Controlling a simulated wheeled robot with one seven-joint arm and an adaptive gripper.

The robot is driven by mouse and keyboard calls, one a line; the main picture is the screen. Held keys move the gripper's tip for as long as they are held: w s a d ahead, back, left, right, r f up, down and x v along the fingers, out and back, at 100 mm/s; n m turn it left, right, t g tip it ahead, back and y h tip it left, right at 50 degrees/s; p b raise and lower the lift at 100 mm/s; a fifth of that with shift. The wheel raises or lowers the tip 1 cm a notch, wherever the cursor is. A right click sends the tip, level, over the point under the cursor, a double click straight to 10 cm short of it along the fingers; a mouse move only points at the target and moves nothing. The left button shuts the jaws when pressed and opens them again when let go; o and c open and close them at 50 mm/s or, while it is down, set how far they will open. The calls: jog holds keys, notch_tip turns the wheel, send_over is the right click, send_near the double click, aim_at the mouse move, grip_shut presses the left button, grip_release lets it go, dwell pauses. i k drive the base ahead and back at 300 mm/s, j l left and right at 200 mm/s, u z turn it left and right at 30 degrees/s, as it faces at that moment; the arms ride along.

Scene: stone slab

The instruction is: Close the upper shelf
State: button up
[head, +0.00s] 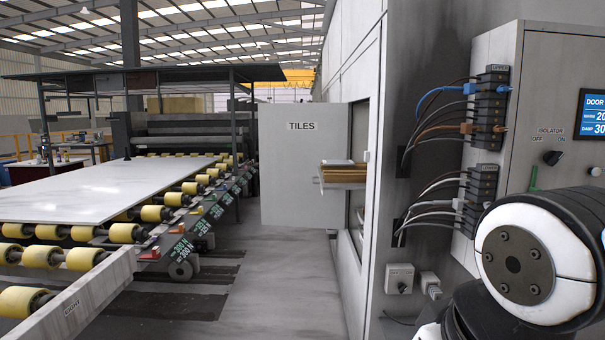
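A wooden shelf (343,176) sticks out to the left from an opening in the side of the tall grey cabinet (412,30). Something flat and light seems to lie on it, too small to make out. A pale door (300,185) marked "TILES" stands open to the left of the shelf, swung out from the opening. Lower parts of the opening are seen at a steep angle, so I cannot tell what is inside. My gripper is not in view. Only a white rounded part of my arm shows at the lower right, well apart from the shelf.
A roller conveyor (123,233) with yellow rollers carries a large pale slab (95,190) on the left. A grey floor aisle (285,290) lies clear between conveyor and cabinet. Wired terminal blocks (485,130) and a control panel (556,105) are on the right.

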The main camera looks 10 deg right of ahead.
aim_at(331, 178)
jog(key=i+z, duration=0.15)
jog(key=i, duration=0.45)
jog(key=i+j+z, duration=0.15)
jog(key=i, duration=0.45)
jog(key=i+j+z, duration=0.2)
jog(key=i, duration=0.4)
jog(key=i+j+u, duration=0.1)
jog(key=i+u, duration=0.15)
jog(key=i, duration=0.2)
jog(key=i+u, duration=0.3)
jog(key=i, duration=0.15)
